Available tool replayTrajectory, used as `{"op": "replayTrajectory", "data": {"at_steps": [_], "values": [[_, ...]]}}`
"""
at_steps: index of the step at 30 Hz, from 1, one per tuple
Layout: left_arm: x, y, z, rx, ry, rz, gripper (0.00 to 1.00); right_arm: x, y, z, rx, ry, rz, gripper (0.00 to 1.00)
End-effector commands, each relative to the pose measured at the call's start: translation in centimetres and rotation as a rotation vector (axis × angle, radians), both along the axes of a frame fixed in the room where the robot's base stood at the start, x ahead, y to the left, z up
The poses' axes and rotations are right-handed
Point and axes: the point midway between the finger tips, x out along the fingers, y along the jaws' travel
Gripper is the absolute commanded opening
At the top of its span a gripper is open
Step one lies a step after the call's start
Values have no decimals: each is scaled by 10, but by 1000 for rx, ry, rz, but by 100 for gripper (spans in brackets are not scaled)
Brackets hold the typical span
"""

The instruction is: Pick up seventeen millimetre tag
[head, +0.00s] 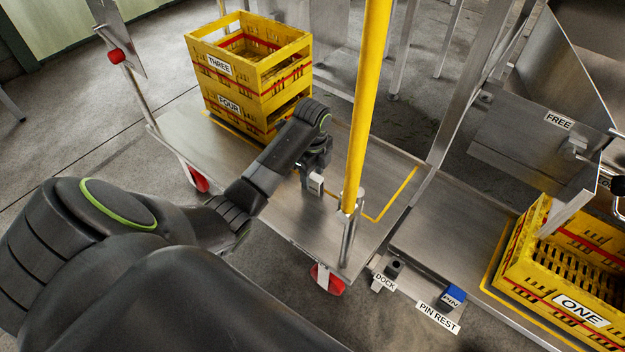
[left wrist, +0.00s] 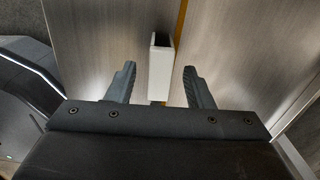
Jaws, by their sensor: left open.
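A small white tag-like piece (head: 316,184) shows by my left gripper (head: 311,183) over the metal cart deck. No size mark on it can be read. In the left wrist view the white piece (left wrist: 160,70) stands between the two spread fingers, with clear gaps on both sides. It extends past the fingertips, and its lower end is partly hidden by the gripper body. My left gripper is open and holds nothing. My right gripper is not in view.
Yellow crates marked THREE and FOUR (head: 228,107) are stacked on the cart deck (head: 285,228). A yellow post (head: 366,90) stands close right of my gripper. A blue pin (head: 454,296), the dock (head: 394,270) and crate ONE (head: 540,287) are at lower right.

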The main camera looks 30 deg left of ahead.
Motion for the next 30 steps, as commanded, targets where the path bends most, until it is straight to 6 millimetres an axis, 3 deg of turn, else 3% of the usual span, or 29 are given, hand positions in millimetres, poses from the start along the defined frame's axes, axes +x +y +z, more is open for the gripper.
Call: {"op": "replayTrajectory", "data": {"at_steps": [1,3,10,21,30], "values": [[-1,0,-13,-1,4,0,47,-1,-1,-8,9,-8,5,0],[-1,0,-17,-1,2,-1,47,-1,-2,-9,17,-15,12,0],[0,0,-16,0,0,-1,47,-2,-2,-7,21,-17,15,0],[0,0,-16,0,1,-1,0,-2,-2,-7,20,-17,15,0],[0,0,-11,1,0,-1,0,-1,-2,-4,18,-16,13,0]]}}
